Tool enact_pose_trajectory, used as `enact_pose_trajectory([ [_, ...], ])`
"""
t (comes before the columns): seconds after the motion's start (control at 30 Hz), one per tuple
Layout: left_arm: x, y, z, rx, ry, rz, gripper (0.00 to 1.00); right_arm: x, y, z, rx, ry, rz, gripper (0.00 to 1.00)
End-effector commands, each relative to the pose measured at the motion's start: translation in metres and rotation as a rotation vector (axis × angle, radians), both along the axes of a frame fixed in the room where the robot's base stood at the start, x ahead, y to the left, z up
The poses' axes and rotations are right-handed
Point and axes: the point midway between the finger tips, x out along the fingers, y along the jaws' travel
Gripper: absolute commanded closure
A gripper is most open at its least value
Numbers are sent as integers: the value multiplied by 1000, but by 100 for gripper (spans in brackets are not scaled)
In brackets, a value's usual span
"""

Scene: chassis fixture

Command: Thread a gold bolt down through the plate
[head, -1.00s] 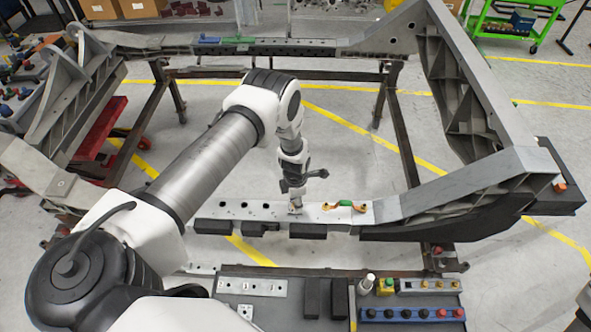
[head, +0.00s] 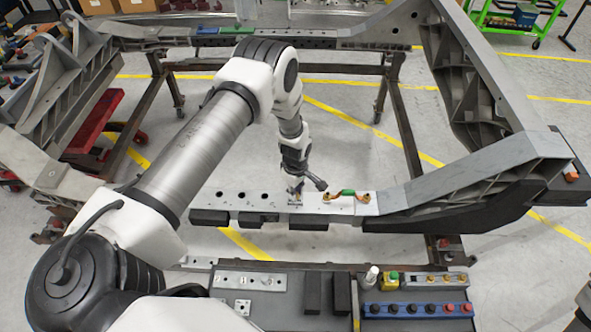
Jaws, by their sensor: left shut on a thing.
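My left gripper (head: 296,189) points down over the near beam (head: 231,196) of the chassis. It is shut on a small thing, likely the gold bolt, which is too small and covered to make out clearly. A small silvery plate (head: 295,202) lies on the beam right under the fingertips. Whether the bolt's tip is in a hole of the plate cannot be told.
An orange and green part (head: 347,193) lies on the beam just right of the gripper. The bench in front holds a holed strip (head: 250,281), a small plate (head: 243,307), black blocks and a blue rack (head: 418,311) with knobs. The sloped chassis rail (head: 470,180) rises at right.

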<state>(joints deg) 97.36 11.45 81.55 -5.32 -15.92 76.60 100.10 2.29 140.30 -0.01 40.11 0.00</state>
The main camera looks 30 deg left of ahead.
Motion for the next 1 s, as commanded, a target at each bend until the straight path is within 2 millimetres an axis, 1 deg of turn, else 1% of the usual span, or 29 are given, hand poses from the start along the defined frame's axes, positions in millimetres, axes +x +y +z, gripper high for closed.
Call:
enact_pose_trajectory([
  [0.03,-1,0,-2,1,0,-26,100,1,0,0,0,-2,0,51],
  [0.1,-1,0,-4,0,1,-116,100,1,0,-8,0,-2,0,51],
  [0.2,-1,0,-3,1,2,-227,100,1,0,-12,0,-2,0,51],
  [0.37,-2,0,-1,1,2,-243,100,1,0,-10,0,-2,0,51],
  [0.4,-2,0,-1,1,2,-243,74,1,0,-10,0,-2,0,51],
  [0.47,-2,0,-1,1,3,-242,52,1,0,-10,0,-2,0,51],
  [0.77,-1,0,1,0,1,-239,51,1,0,-9,0,-2,0,51],
  [0.87,-1,0,10,0,0,-239,51,1,0,-1,0,-2,0,51],
  [1.0,-1,0,32,0,0,-238,51,1,0,19,0,-2,0,51],
])
